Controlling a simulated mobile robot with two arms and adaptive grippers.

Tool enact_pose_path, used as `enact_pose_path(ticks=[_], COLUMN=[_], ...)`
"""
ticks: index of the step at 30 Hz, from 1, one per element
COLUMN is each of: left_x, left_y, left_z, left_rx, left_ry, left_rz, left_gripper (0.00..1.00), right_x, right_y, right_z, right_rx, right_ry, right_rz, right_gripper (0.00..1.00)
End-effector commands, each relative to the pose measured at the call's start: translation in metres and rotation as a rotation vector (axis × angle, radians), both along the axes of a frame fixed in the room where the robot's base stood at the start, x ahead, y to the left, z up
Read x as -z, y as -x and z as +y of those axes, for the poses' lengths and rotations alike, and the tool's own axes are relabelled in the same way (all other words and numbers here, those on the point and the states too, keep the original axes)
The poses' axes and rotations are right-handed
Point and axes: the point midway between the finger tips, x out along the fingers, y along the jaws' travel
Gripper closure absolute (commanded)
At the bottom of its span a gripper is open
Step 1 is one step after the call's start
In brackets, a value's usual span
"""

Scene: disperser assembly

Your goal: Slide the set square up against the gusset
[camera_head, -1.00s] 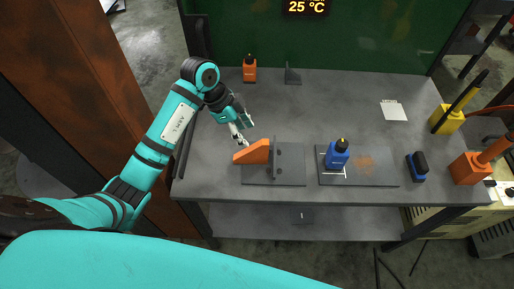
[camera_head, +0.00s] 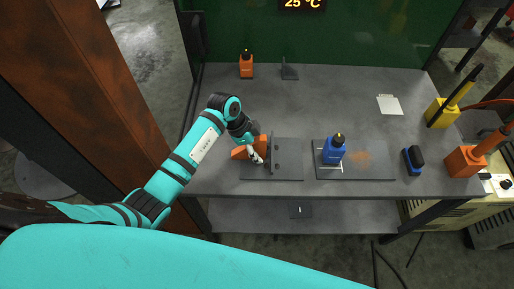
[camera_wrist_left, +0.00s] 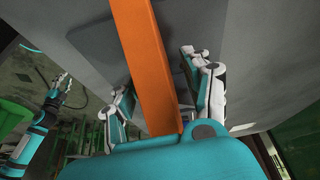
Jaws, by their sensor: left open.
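The orange set square (camera_head: 240,153) stands on the left part of a dark base plate (camera_head: 288,173), partly hidden by my left gripper (camera_head: 256,158). The gusset, which I take to be the dark upright plate (camera_head: 275,155), stands on that plate just right of it; I cannot tell whether they touch. In the left wrist view my left gripper (camera_wrist_left: 155,75) is open, with a finger on each side of the orange set square (camera_wrist_left: 148,60). My right gripper (camera_wrist_left: 63,84) seems to show small at the left of that view, its opening unclear.
A blue bottle (camera_head: 333,150) stands on a second dark plate (camera_head: 380,174) to the right. A blue-black block (camera_head: 413,160), orange holder (camera_head: 464,162) and yellow holder (camera_head: 441,113) are farther right. An orange bottle (camera_head: 247,68) and grey bracket (camera_head: 289,72) stand at the back. The table's middle back is clear.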

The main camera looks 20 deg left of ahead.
Motion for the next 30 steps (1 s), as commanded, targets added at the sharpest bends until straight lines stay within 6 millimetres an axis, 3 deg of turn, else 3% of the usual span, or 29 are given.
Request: enact_pose_path(ticks=[2, 13, 30], left_x=[-0.0001, -0.0004, -0.0022], left_y=[0.0000, 0.0000, -0.0010], left_z=[0.0000, 0.0003, -0.0020], left_rx=[0.000, 0.000, 0.000], left_ry=[0.000, 0.000, 0.000], left_rz=[0.000, 0.000, -0.001], left_gripper=[0.51, 1.00, 1.00], right_x=[0.0000, 0.0000, -0.0059], right_y=[0.0002, 0.0003, 0.0003], right_z=[-0.0007, -0.0007, -0.0003], right_rx=[0.000, -0.001, -0.002], right_ry=[0.001, 0.001, 0.000], right_rz=[0.000, 0.000, 0.000], right_gripper=[0.71, 0.71, 0.71])
